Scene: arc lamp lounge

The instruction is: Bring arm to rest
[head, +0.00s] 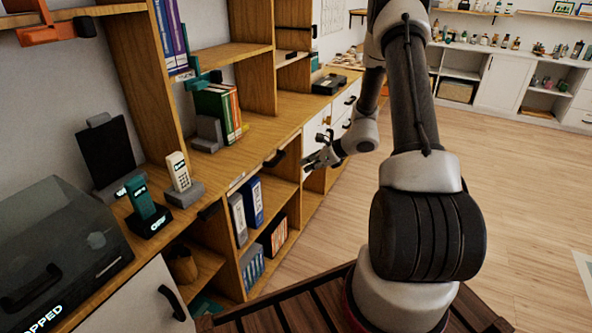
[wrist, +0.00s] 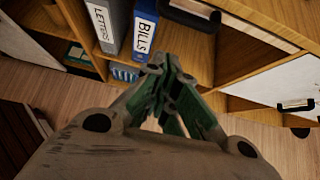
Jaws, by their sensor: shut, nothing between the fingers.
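My arm (head: 415,110) rises from the base on the right of the head view and bends over toward the wooden shelf unit. My gripper (head: 312,163) is in front of the unit, below the counter edge, and looks empty. In the wrist view my gripper (wrist: 172,62) has its green-padded fingers drawn together, with nothing held between them. Behind the fingertips are the shelf compartments with binders. I cannot tell how close the fingertips are to the shelf front.
Binders (head: 253,202) stand in the lower shelf; the wrist view shows a bills binder (wrist: 144,32) and a letters binder (wrist: 108,25). A phone (head: 178,171) and a dark-lidded box (head: 60,245) sit on the counter (head: 262,135). Open wooden floor (head: 530,190) lies to the right.

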